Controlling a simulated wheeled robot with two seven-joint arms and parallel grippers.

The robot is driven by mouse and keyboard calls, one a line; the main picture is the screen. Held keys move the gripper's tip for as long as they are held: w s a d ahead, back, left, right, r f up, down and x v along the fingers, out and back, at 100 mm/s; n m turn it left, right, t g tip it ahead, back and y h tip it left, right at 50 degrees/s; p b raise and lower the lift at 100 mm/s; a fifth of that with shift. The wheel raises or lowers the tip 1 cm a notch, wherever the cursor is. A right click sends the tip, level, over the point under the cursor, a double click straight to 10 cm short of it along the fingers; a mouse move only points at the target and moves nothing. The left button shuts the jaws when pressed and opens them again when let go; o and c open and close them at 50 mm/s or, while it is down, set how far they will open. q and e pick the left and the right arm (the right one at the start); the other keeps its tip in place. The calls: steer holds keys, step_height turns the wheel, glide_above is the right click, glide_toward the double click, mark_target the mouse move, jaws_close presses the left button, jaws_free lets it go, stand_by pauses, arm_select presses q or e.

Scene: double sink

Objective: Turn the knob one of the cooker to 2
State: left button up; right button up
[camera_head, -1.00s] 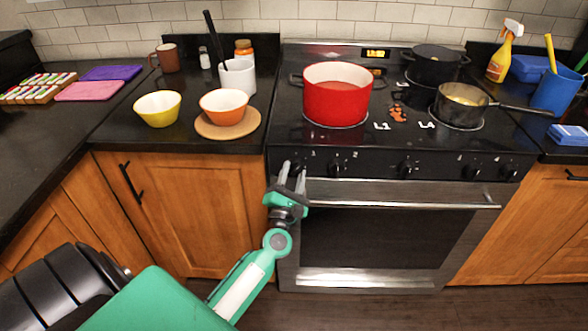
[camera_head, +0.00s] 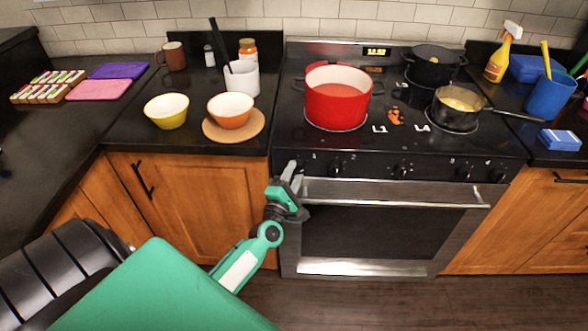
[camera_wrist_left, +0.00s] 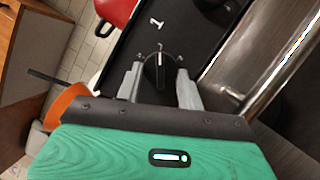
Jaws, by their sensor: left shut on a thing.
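The cooker (camera_head: 410,170) has a black front panel with a row of knobs. Knob one sits at the panel's left end, mostly hidden by my gripper in the head view. In the left wrist view knob one (camera_wrist_left: 160,68) is a round black knob with a pale pointer line, below the label "1". My left gripper (camera_head: 293,172) is at knob one, with one finger on each side of it. In the left wrist view the gripper (camera_wrist_left: 158,80) is shut on the knob. My right gripper is not in view.
Knob two (camera_head: 336,170) is just right of the gripper, and the oven handle (camera_head: 395,203) runs below the panel. A red pot (camera_head: 337,105) stands on the front left burner. Other pans stand on the right burners. Bowls stand on the left counter.

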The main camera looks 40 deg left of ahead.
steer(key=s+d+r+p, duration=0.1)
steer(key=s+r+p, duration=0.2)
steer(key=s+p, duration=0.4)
arm_select(q)
steer(key=shift+r+m+g+h+p, duration=0.25)
steer(key=shift+m+g+p, duration=0.5)
steer(key=shift+m+p, duration=1.4)
steer(key=shift+r+m+g+h+p, duration=0.2)
steer(key=shift+m+g+p, duration=0.5)
steer(key=shift+m+p, duration=1.4)
steer(key=shift+r+m+g+h+p, duration=0.25)
steer(key=shift+m+g+p, duration=0.5)
steer(key=shift+m+p, duration=1.4)
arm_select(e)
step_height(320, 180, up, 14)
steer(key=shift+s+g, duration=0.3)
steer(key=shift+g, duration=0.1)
arm_select(q)
steer(key=shift+n, duration=0.3)
steer(key=o, duration=1)
